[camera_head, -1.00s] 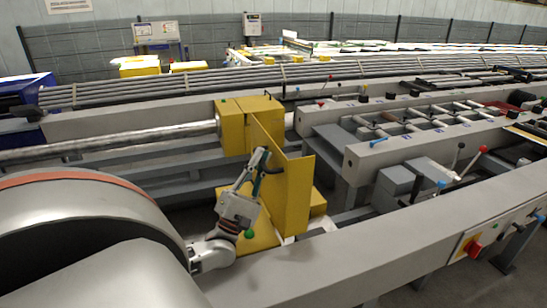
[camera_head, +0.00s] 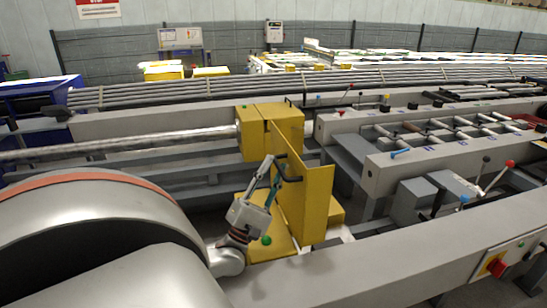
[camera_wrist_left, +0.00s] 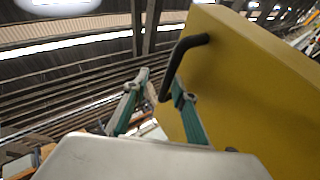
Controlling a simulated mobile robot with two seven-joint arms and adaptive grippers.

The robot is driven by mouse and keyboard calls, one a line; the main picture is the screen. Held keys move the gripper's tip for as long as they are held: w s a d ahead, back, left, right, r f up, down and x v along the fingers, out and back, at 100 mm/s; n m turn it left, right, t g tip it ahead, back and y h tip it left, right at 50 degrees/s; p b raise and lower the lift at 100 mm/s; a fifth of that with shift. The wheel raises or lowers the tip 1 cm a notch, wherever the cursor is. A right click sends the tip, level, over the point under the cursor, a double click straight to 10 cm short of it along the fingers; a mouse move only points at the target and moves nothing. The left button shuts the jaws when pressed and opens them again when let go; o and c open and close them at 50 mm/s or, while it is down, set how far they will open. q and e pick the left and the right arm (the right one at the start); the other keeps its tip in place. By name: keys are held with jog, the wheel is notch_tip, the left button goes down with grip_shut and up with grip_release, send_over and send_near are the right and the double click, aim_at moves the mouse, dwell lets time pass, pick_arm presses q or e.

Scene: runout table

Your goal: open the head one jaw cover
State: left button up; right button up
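The yellow jaw cover (camera_head: 315,195) stands as an upright, angled plate beside the yellow block at the end of the shiny bar. A black bent handle (camera_wrist_left: 189,45) sticks out from the yellow cover (camera_wrist_left: 265,85) in the left wrist view. My left gripper (camera_head: 277,168) is beside the near left face of the cover, at the handle. In the wrist view, the left gripper (camera_wrist_left: 158,88) has its two green-sided fingers apart, and the lower end of the handle shows between them. I cannot tell whether a finger touches the handle. My right gripper is not in view.
The yellow block (camera_head: 255,135) holds the shiny bar (camera_head: 120,143). A long grey beam (camera_head: 390,265) runs along the front. Levers with coloured knobs (camera_head: 485,175) and a panel with a red switch (camera_head: 497,267) are at the right. A roller frame (camera_head: 440,130) lies behind.

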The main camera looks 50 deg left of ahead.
pick_arm(q)
jog(key=shift+s+f, duration=0.35)
jog(key=shift+f, duration=0.1)
jog(key=shift+o, duration=0.2)
jog(key=s+d, duration=0.2)
jog(key=s, duration=0.7)
jog(key=o, duration=0.4)
jog(key=shift+s+d+f, duration=0.15)
jog(key=shift+s, duration=0.5)
jog(key=shift+s+d+r, duration=0.1)
jog(key=shift+s+r, duration=0.05)
jog(key=shift+s, duration=0.45)
jog(key=shift+s+d+r, duration=0.1)
jog(key=shift+s+r, duration=0.05)
jog(key=shift+s, duration=0.4)
jog(key=c, duration=0.4)
jog(key=shift+w+a+f, duration=0.1)
jog(key=shift+w+a, duration=0.05)
jog(key=shift+w, duration=0.1)
jog(key=shift+c, duration=0.2)
jog(key=shift+w, duration=0.1)
